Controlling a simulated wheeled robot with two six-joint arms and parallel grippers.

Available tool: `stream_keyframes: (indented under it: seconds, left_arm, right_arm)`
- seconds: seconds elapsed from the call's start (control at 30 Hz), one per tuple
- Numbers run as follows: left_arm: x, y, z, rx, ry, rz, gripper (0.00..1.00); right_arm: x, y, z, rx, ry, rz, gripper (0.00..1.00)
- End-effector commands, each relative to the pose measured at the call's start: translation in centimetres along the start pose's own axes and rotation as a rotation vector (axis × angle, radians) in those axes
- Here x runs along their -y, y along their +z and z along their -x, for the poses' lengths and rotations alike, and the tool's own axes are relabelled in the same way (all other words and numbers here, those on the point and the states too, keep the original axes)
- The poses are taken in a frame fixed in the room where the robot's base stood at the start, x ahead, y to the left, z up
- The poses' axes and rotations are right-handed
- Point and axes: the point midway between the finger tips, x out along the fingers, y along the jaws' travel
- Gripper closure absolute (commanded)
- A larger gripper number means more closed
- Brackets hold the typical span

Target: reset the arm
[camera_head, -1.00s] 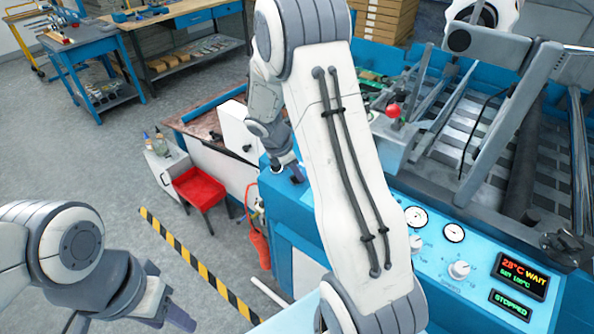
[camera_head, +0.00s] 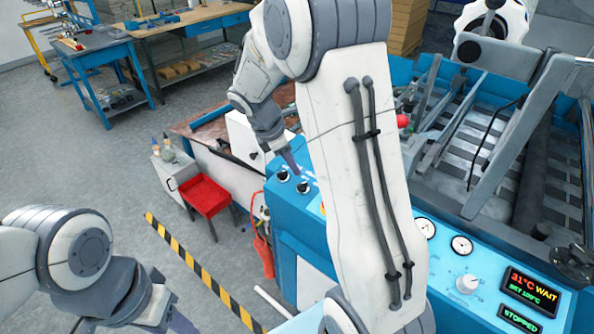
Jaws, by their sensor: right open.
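My right arm (camera_head: 365,165), white with dark cables, fills the middle of the head view. Its forearm bends left at the top and its gripper (camera_head: 288,160) points down over the blue machine's left end, open and empty. It is close above two dark knobs (camera_head: 283,175); whether it touches them I cannot tell. My left arm (camera_head: 75,250) is at the lower left. Its gripper (camera_head: 172,298) is partly cut off at the bottom edge, and its jaw state is unclear.
The laminating machine (camera_head: 455,250) takes up the right side, with a display (camera_head: 530,290) reading 31°C WAIT. A red stool (camera_head: 207,195) and white cabinet (camera_head: 172,177) stand left of it. Workbenches (camera_head: 195,25) are at the back. The grey floor at left is open.

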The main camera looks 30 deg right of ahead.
Motion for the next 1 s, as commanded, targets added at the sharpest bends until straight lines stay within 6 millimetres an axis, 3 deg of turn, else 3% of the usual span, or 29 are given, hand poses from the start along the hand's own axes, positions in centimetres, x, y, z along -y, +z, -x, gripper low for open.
stream_keyframes:
  seconds: [0.17,0.6,0.73,0.87,1.0]
  left_arm:
    - [0.0,0.0,-0.1,0.000,0.000,0.000,0.50]
    - [0.0,0.0,-0.1,0.000,0.000,0.000,0.50]
    - [0.0,0.0,0.0,0.000,0.000,0.000,0.50]
    - [0.0,0.0,0.0,0.000,0.000,0.000,0.50]
    - [0.0,0.0,-0.1,0.000,0.000,0.000,0.50]
  right_arm:
    - [0.0,0.0,0.9,0.000,-0.001,0.002,0.57]
    - [0.0,0.0,0.9,-0.001,-0.001,0.001,0.57]
    - [0.8,-1.4,2.0,-0.023,0.007,-0.027,0.57]
    - [4.5,-5.6,5.4,-0.104,0.014,-0.134,0.57]
    - [11.9,-11.0,9.8,-0.236,-0.028,-0.317,0.57]
